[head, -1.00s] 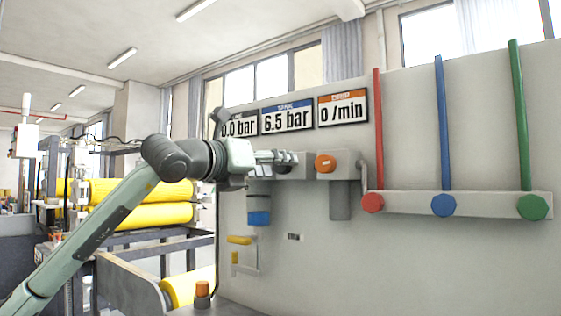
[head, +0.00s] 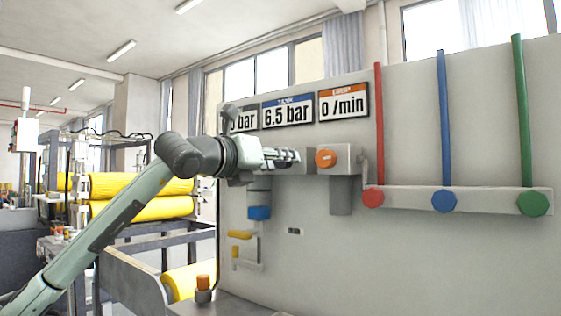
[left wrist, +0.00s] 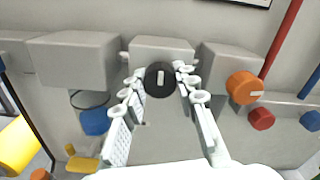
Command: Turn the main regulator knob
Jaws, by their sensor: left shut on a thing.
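The main regulator knob (left wrist: 160,79) is round and black with a pale bar mark on its face. It sits on the middle grey block in the left wrist view, and the bar stands nearly upright there. My left gripper (left wrist: 159,77) is shut on it, with one finger at each side. In the head view my left gripper (head: 296,157) reaches the panel from the left and hides the knob. My right gripper is not in view.
An orange knob (head: 325,159) is close to the right of my gripper. Red (head: 372,198), blue (head: 444,201) and green (head: 532,203) valve knobs sit further right. The tank display (head: 288,114) reads 6.5 bar and the drip display (head: 344,103) 0 /min.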

